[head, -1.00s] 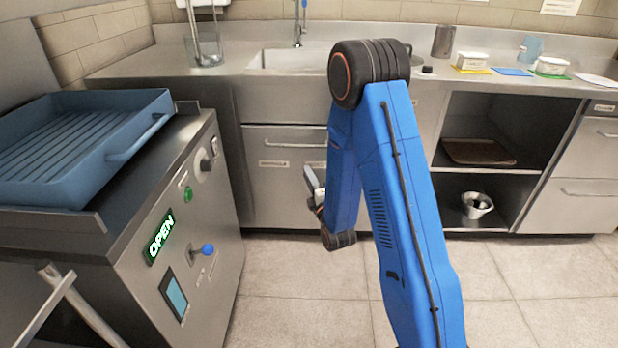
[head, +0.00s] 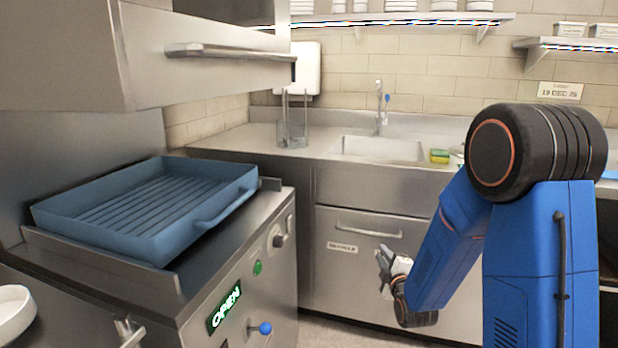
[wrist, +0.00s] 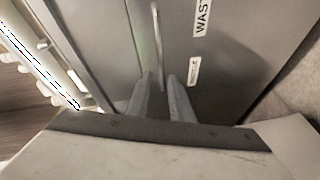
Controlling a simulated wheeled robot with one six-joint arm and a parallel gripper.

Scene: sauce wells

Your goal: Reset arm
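My blue arm (head: 530,250) stands at the right of the head view, folded with its forearm slanting down to the left. My gripper (head: 381,262) hangs at its lower end, in front of the steel cabinet under the sink. In the wrist view my gripper's two grey fingers (wrist: 161,88) stand apart with a clear gap between them. Nothing is held between them. They point toward a steel cabinet front (wrist: 225,75) with a handle and labels.
A blue ribbed tray (head: 140,210) rests on the machine at left, which has a lit OPEN sign (head: 224,308). A hood with a bar handle (head: 230,51) hangs above. A sink (head: 380,148), a clear container (head: 292,132) and a sponge (head: 439,156) are along the back counter.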

